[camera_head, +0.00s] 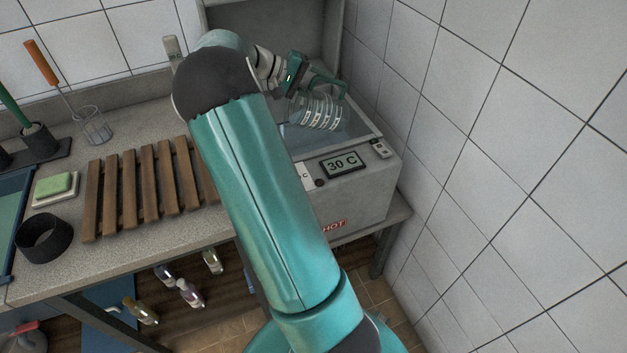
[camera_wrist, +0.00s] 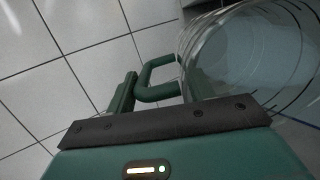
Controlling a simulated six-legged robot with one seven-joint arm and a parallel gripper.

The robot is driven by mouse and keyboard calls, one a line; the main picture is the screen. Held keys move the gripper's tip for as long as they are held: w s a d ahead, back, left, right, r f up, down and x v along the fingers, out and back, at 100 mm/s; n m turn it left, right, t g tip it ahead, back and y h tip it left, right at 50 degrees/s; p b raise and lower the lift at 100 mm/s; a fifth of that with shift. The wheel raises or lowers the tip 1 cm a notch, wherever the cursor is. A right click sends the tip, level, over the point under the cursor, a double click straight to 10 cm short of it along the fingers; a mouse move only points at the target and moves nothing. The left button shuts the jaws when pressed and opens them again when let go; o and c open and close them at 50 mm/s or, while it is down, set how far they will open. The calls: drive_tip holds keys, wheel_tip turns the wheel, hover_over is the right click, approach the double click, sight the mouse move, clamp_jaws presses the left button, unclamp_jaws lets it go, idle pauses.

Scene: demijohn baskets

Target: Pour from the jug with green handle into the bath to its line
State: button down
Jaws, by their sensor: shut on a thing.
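The jug (camera_head: 318,112) is clear with white markings and a green handle (camera_head: 330,82). It is tilted over the bath (camera_head: 362,187), a grey box with a "30 C" display and an open top. My gripper (camera_head: 296,80) is shut on the green handle. In the wrist view the handle (camera_wrist: 158,80) shows between my gripper's fingers (camera_wrist: 140,92), and the jug's clear body (camera_wrist: 250,60) fills the upper right. The liquid level in the bath and its line cannot be made out. My arm hides part of the bath's left side.
A wooden slatted rack (camera_head: 140,187) lies on the counter left of the bath. A glass beaker (camera_head: 95,126), a green sponge (camera_head: 53,185) and a black ring (camera_head: 45,237) stand further left. A tiled wall (camera_head: 500,150) rises close on the right. Bottles (camera_head: 190,293) stand below the counter.

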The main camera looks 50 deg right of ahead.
drive_tip(key=shift+r, duration=0.1)
drive_tip(key=shift+w+a+r, duration=0.2)
drive_tip(key=shift+a, duration=0.05)
drive_tip(key=shift+a+r+g+h, duration=0.1)
drive_tip(key=shift+g+h, duration=0.2)
drive_tip(key=shift+w+a+r, duration=0.15)
drive_tip(key=shift+w, duration=0.05)
idle(0.3)
drive_tip(key=shift+a, duration=0.1)
idle(0.3)
drive_tip(key=shift+w+a+r+g+h, duration=0.2)
drive_tip(key=shift+g+h, duration=0.1)
drive_tip(key=shift+h, duration=0.1)
drive_tip(key=shift+a, duration=0.1)
drive_tip(key=shift+w+a+r, duration=0.15)
drive_tip(key=shift+r, duration=0.05)
drive_tip(key=shift+a+g+h, duration=0.1)
drive_tip(key=shift+g+h, duration=0.2)
idle(0.4)
